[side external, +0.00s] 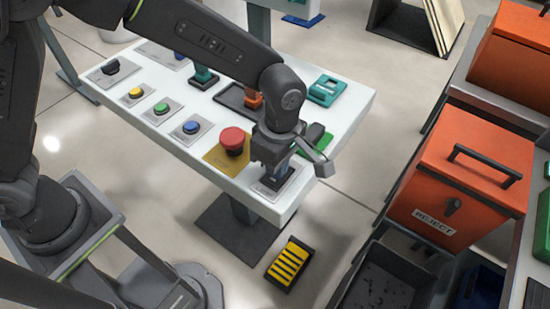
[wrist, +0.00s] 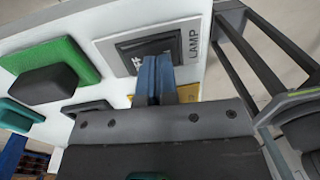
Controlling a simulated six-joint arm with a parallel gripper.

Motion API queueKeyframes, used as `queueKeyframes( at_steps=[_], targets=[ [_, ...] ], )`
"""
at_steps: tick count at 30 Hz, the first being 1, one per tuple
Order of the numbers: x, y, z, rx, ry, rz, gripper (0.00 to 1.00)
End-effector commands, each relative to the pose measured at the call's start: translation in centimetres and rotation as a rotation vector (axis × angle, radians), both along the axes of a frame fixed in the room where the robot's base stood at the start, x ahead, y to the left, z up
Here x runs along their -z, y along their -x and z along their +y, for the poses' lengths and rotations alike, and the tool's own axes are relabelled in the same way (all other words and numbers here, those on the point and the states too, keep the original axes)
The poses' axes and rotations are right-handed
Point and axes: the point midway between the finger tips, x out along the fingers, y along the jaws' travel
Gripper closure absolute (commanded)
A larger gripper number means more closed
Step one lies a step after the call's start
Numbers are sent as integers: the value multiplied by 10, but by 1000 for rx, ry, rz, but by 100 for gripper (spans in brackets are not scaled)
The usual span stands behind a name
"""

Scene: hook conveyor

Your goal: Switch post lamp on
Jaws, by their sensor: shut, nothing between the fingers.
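The lamp switch is a dark rocker on a light grey plate marked LAMP (wrist: 192,48) at the near right corner of the white panel. Its dark rocker (wrist: 138,45) shows in the wrist view, partly covered by my blue fingertips. The plate also shows in the side view (side external: 264,191). My gripper (wrist: 157,70) points down with its fingers together and nothing between them. The fingertips are over or against the rocker; I cannot tell whether they touch. In the side view my gripper (side external: 276,173) hides part of the switch. The rocker's tilt is unclear.
A red mushroom button (side external: 234,140) on a yellow plate stands close left of my gripper. A green block (side external: 316,141) is close behind it. Blue (side external: 192,127), green (side external: 162,107) and yellow (side external: 136,92) buttons line the panel. An orange reject bin (side external: 458,187) stands at right.

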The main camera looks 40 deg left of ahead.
Motion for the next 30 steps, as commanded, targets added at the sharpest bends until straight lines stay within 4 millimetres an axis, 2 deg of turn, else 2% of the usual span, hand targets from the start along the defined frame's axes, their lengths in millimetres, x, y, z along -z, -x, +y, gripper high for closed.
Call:
queueKeyframes(
  at_steps=[5,15,19,24,30],
  targets=[
    [-17,2,-1,1,2,-4,100],
    [-92,14,0,1,3,-6,100],
    [-115,18,0,1,2,-5,100],
    [-133,21,0,0,1,-2,100],
    [-138,22,0,0,0,-1,100]
  ],
)
